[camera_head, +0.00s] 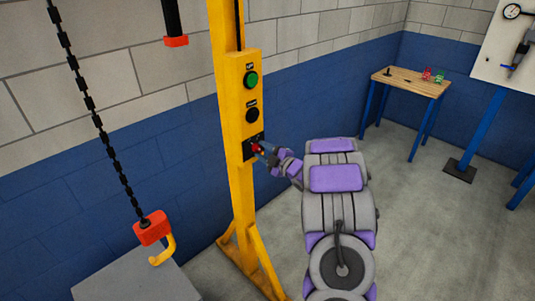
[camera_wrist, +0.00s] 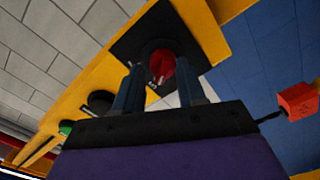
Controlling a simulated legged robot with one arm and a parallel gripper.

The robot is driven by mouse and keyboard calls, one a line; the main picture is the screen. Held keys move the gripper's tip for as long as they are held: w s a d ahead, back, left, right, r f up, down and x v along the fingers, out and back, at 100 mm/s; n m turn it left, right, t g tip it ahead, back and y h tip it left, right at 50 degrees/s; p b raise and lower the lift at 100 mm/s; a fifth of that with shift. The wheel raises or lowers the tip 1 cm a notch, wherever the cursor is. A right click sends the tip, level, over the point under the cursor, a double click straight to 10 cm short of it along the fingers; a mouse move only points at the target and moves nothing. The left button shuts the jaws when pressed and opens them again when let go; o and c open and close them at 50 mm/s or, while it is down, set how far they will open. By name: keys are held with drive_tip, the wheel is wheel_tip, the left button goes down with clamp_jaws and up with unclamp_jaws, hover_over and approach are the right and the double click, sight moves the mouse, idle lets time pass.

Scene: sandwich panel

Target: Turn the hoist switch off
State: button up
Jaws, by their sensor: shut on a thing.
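The hoist switch is a red rotary knob on a black plate, low on the yellow post's control panel. In the wrist view the red knob (camera_wrist: 162,65) sits between the two dark fingers of my gripper (camera_wrist: 160,85), which are shut on it. A pale mark shows on the knob. In the head view my gripper (camera_head: 263,149) reaches the switch plate (camera_head: 250,146) from the right and partly hides the knob. A green button (camera_head: 251,79) and a black button (camera_head: 252,115) are above the switch.
The yellow post (camera_head: 229,130) stands before the wall. At left a chain (camera_head: 98,125) carries a red hook block (camera_head: 151,228) with a yellow hook above a grey block (camera_head: 135,280). A wooden table (camera_head: 412,82) stands at the back right. The floor between is clear.

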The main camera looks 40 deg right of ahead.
drive_tip(key=shift+w+a+r, duration=0.1)
drive_tip(key=shift+w+r, duration=0.35)
drive_tip(key=shift+r, duration=0.4)
drive_tip(key=o, duration=0.7)
drive_tip(key=shift+o, duration=1.3)
drive_tip(key=shift+s+f, duration=0.1)
drive_tip(key=shift+f, duration=0.5)
drive_tip(key=shift+s+f, duration=0.1)
drive_tip(key=shift+s, duration=0.1)
